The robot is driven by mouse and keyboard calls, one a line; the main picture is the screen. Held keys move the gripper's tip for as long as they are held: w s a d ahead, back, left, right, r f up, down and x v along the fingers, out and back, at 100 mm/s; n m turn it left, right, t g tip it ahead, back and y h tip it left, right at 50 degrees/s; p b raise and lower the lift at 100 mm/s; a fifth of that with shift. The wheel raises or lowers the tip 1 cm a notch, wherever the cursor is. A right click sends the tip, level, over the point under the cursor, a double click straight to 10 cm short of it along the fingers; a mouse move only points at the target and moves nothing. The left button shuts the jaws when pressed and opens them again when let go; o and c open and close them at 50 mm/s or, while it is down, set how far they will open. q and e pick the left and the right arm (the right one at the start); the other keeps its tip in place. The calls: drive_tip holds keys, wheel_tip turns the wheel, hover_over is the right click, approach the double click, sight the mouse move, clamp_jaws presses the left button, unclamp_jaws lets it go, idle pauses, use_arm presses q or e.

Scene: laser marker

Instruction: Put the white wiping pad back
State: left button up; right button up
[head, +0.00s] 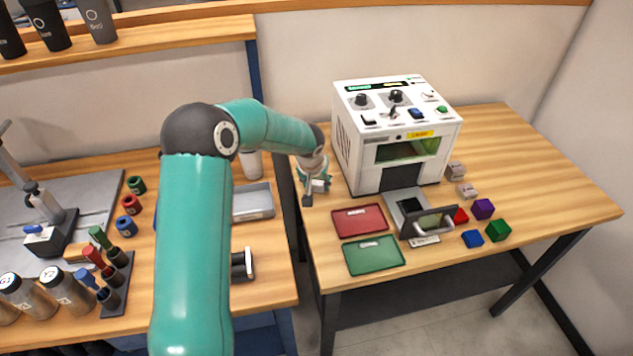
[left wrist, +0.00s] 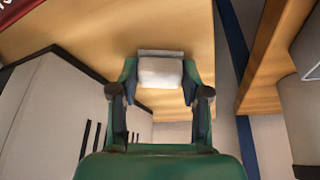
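The white wiping pad (left wrist: 160,72) is a small pale block in the left wrist view. It sits between the two fingertips of my left gripper (left wrist: 160,80), with both fingers against its sides. A thin grey strip shows along its far edge. In the head view my left gripper (head: 315,188) points down near the left edge of the right table, close beside the white laser machine (head: 355,165). The pad is too small and too covered to make out clearly there. Whether it touches the tabletop I cannot tell. My right gripper is not in view.
A red tray (head: 360,221) and a green tray (head: 375,256) lie in front of the machine. Coloured blocks (head: 484,209) stand at its front right. A grey tray (head: 253,203) is on the left table (head: 275,285), across a narrow gap. The right table's far right side is clear.

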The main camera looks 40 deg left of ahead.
use_arm(q)
drive_tip(key=o, duration=0.4)
drive_tip(key=v, duration=1.2)
drive_tip(key=shift+r+b, duration=0.15)
drive_tip(key=shift+b, duration=0.15)
